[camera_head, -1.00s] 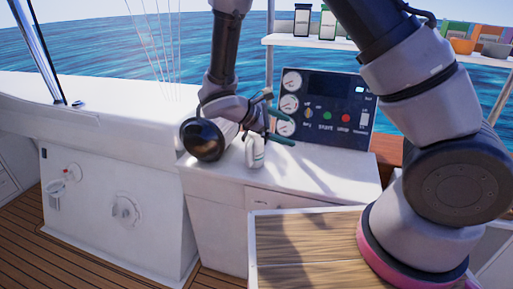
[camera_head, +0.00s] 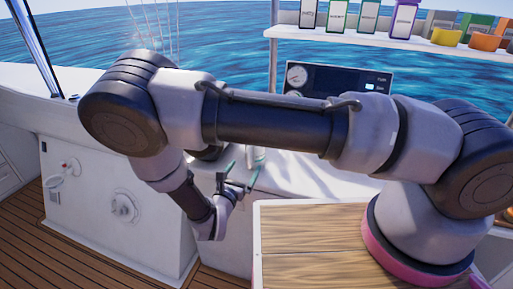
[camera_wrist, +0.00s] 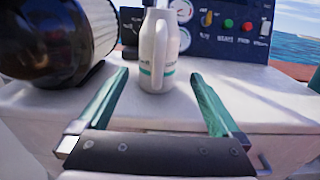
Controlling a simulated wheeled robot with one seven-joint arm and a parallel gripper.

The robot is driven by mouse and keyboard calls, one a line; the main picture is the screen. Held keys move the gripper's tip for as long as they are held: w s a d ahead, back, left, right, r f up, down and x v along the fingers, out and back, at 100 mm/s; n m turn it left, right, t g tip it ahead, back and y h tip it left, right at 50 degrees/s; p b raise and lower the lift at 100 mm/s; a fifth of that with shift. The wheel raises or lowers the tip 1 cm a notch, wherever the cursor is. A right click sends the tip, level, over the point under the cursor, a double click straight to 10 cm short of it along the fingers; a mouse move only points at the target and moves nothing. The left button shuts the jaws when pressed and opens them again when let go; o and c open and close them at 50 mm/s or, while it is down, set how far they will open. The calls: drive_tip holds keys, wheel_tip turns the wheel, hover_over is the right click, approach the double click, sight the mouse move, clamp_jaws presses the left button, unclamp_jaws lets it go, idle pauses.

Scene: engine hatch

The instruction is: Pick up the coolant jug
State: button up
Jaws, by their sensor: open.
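The coolant jug (camera_wrist: 158,50) is a white bottle with a handle and a teal label band. It stands upright on the white counter, centred ahead in the wrist view. In the head view the jug (camera_head: 257,154) shows only as a small part behind my gripper and arm. My gripper (camera_wrist: 160,80) is open and empty, its two green fingers pointing toward the jug, one toward each side. The jug appears just beyond the fingertips; I see no contact. In the head view my gripper (camera_head: 238,178) is low at the front of the counter.
A ribbed cylinder with a glossy black end (camera_wrist: 55,38) lies close left of the jug. A control panel (camera_wrist: 225,30) with gauges and coloured buttons stands behind. A shelf (camera_head: 340,36) with boxes and bowls is above. The counter right of the jug (camera_wrist: 245,90) is clear.

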drive_tip(key=x, duration=1.1)
drive_tip(key=shift+w+a+f, duration=0.1)
drive_tip(key=shift+a+f, duration=0.05)
clamp_jaws()
